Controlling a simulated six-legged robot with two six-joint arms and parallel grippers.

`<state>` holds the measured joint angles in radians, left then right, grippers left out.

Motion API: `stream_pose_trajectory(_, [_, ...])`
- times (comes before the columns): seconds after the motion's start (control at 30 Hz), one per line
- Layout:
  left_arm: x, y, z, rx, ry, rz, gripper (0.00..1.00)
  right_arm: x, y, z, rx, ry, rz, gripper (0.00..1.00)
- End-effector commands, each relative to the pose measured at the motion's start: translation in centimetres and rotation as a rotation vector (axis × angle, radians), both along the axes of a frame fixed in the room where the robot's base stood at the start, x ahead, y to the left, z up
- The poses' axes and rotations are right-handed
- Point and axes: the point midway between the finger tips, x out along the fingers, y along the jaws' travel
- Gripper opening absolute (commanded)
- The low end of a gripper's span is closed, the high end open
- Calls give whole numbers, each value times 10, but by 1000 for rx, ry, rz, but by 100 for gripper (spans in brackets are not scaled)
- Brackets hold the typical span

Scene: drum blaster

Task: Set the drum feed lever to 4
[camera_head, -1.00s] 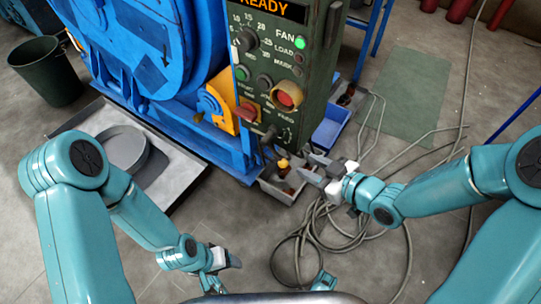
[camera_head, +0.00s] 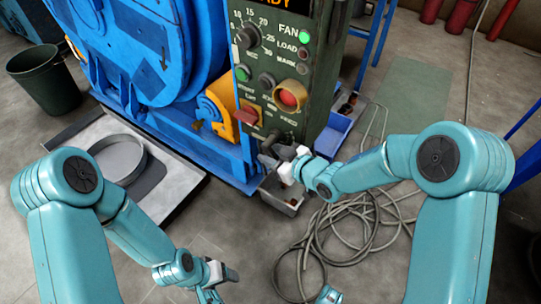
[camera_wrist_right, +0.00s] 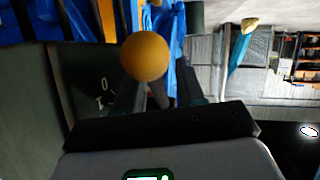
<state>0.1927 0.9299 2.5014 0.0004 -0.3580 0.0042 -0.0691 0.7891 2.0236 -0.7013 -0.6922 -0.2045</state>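The green control panel (camera_head: 312,70) stands on the blue machine's right side. A dark part of the feed lever (camera_head: 272,138) shows at its lower end. In the right wrist view, a yellow ball knob (camera_wrist_right: 146,57) with a dark shaft stands near panel marks 0 and 1 (camera_wrist_right: 103,92). My right gripper (camera_head: 277,158) is at the panel's bottom. Its dark fingers (camera_wrist_right: 158,92) look apart, either side of the shaft; contact is unclear. The head view does not show the knob clearly. My left gripper (camera_head: 230,274) is low in front, away from the panel; its opening is unclear.
A grey tray with a round pan (camera_head: 118,160) lies at the left. A small grey bin (camera_head: 280,195) and a blue bin (camera_head: 331,133) sit below the panel. Coiled hose (camera_head: 345,235) covers the floor at the right. A dark bucket (camera_head: 45,80) stands far left.

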Motion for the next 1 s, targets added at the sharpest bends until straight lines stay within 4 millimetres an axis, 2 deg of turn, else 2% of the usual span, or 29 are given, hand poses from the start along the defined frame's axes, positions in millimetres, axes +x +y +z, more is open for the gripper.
stream_pose_trajectory(0.33, [0, 0, -1, 0, -1, 1, 68, 4, 4, -2, 0, 0, 0, 39])
stream_pose_trajectory(0.37, [0, 0, -1, 0, -1, 1, 68, 4, 4, -2, 0, 0, 0, 32])
stream_pose_trajectory(0.4, [0, 0, -1, 0, -1, 1, 68, 4, 4, -2, 0, 0, 0, 19])
stream_pose_trajectory(0.47, [0, 0, -1, 0, -1, 1, 68, 4, 4, -2, 0, 0, 0, 0])
stream_pose_trajectory(0.77, [0, 0, 2, 0, 1, 0, 68, 3, 3, 0, -11, 7, 0, 0])
stream_pose_trajectory(1.0, [-3, -3, 17, -2, 5, -11, 68, 2, 1, 4, -94, 67, 0, 0])
